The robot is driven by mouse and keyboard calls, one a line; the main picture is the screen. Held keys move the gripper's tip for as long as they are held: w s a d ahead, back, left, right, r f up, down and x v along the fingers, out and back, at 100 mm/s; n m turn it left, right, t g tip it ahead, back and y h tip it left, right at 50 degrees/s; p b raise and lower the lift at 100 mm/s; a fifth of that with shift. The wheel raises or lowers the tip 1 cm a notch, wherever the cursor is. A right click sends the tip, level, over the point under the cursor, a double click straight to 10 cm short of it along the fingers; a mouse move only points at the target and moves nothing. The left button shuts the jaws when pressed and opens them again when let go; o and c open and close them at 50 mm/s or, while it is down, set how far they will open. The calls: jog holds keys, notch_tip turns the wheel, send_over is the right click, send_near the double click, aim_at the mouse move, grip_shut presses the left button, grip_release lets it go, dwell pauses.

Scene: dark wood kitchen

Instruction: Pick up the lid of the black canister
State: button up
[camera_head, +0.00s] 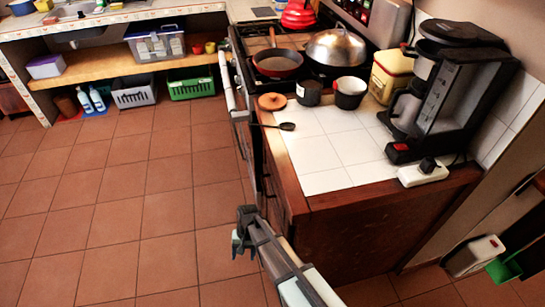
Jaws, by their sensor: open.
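A small dark canister (309,94) stands on the white-tiled counter, in front of the stove. Its top looks dark; I cannot tell whether a lid sits on it. A round brown lid-like disc (272,101) with a small knob lies flat on the counter just left of it. My gripper (240,236) is open and empty, low in front of the counter's left corner, over the floor. It is well apart from the canister and the disc.
A dark pot with a pale inside (349,93) stands right of the canister. A black ladle (286,126) lies by the counter's left edge. A coffee maker (450,85) and a power strip (422,174) are at right. The front-middle tiles are clear.

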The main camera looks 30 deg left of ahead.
jog(key=w+a+r+m+y, duration=0.1)
jog(key=a+r, duration=0.6)
jog(key=a, duration=0.3)
jog(key=a+r+m, duration=0.1)
jog(key=a+r, duration=0.5)
jog(key=a, duration=0.5)
jog(key=w+a+r+m+y, duration=0.1)
jog(key=a+r, duration=0.6)
jog(key=a, duration=0.3)
notch_tip(320, 180, up, 36)
jog(key=n+t+h, duration=0.2)
jog(key=n+t, duration=0.2)
jog(key=n, duration=1)
send_over(273, 95)
notch_tip(273, 95, down, 13)
jog(key=shift+c, duration=0.4)
